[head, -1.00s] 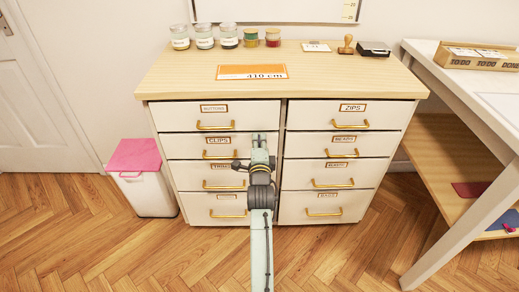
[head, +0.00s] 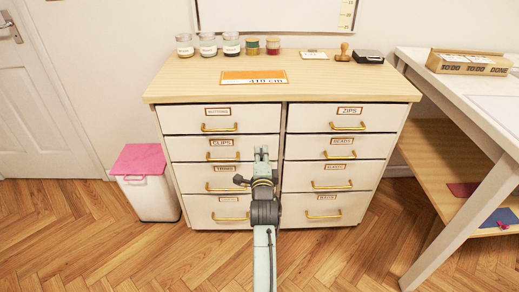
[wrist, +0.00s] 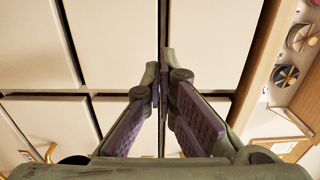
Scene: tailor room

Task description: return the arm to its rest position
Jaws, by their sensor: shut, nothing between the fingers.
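My gripper (head: 262,153) is in front of the drawer cabinet, near the vertical gap between its two columns. It is shut and empty; in the wrist view its purple-padded fingers (wrist: 162,85) come together at the tips. My arm reaches up from the bottom of the head view towards the cabinet. White drawer fronts fill much of the wrist view behind the fingers. I cannot tell how far the fingertips are from the fronts.
The white cabinet (head: 282,90) has a wooden top with jars (head: 208,45), a stamp (head: 344,52) and an ink pad (head: 368,57). All drawers look shut. A pink-lidded bin (head: 147,182) stands left; a white table (head: 450,95) stands right. The near floor is clear.

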